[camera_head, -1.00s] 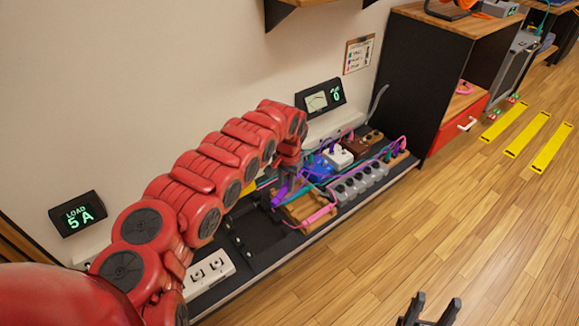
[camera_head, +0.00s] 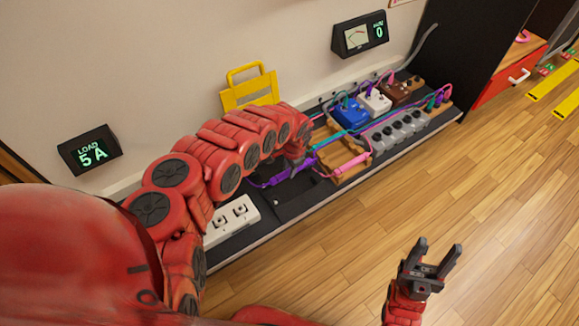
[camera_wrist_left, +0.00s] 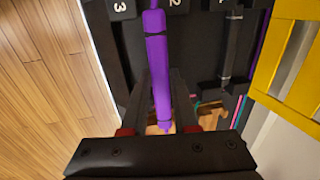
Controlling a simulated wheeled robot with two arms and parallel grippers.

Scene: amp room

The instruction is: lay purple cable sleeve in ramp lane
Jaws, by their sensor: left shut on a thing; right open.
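My left gripper (camera_head: 300,160) is shut on the purple cable sleeve (camera_wrist_left: 157,65), a thick tube that also shows beside the gripper in the head view (camera_head: 268,183). In the left wrist view the sleeve runs lengthwise between the fingers, over a black ramp (camera_wrist_left: 130,45) with lanes marked 2 and 3. Whether the sleeve touches the lane floor is unclear. The black ramp also shows in the head view (camera_head: 300,203), partly hidden by my left arm. My right gripper (camera_head: 437,262) is open and empty above the wooden floor.
A yellow panel (camera_head: 249,93) with a handle stands against the wall behind my left arm. To the right are a wooden cable rack (camera_head: 345,160), a grey row of sockets (camera_head: 398,135) and blue, white and brown boxes. A white socket strip (camera_head: 232,218) lies left. The front floor is clear.

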